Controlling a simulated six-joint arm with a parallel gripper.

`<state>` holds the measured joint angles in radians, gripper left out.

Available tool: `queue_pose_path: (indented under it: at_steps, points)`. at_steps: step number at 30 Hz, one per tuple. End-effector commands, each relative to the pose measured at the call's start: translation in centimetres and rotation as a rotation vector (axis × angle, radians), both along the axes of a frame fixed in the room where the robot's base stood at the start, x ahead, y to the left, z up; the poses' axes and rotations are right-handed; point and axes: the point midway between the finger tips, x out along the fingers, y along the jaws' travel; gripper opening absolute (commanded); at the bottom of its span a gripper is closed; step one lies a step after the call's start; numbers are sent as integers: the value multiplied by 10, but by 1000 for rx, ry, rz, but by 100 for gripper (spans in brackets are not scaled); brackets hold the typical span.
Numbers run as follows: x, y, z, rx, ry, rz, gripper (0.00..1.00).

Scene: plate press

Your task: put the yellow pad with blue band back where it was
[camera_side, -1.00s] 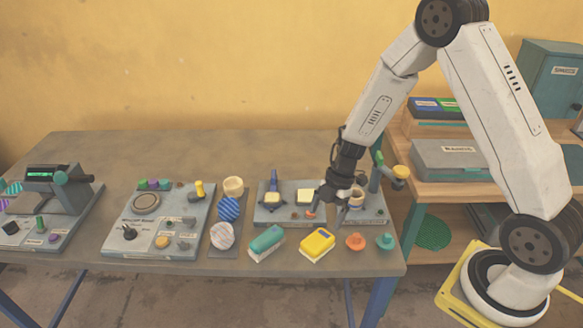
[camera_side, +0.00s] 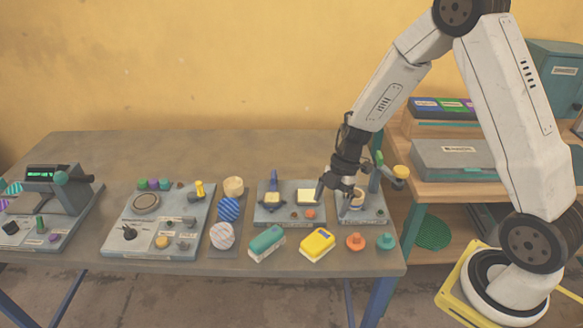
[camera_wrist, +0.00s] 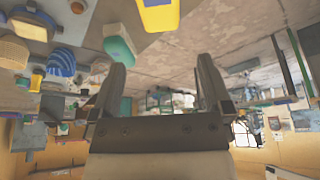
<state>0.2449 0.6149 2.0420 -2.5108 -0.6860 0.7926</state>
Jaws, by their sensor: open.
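The yellow pad with blue band (camera_side: 317,240) lies on the front part of the table with a pale lower side; it also shows at the top edge of the wrist view (camera_wrist: 160,15), partly cut off. My gripper (camera_side: 333,203) is open and empty, behind and above the pad, over the right part of a grey fixture plate (camera_side: 275,216). In the wrist view both fingers of the gripper (camera_wrist: 161,65) stand apart with nothing between them. The gripper does not touch the pad.
A teal pad (camera_side: 266,241) lies left of the yellow one, and orange (camera_side: 355,241) and teal (camera_side: 385,241) knobs right of it. A post with a yellow knob (camera_side: 400,172) stands close right of my gripper. The back of the table is clear.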

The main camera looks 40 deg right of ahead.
Motion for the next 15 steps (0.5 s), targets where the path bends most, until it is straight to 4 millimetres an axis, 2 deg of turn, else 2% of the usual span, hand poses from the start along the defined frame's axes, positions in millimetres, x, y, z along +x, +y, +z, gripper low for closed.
queue_pose_path:
  at_steps: [8,15]
  points:
    - [8,7,7,13,-51,-59,100]
    - [29,18,27,31,-177,-228,100]
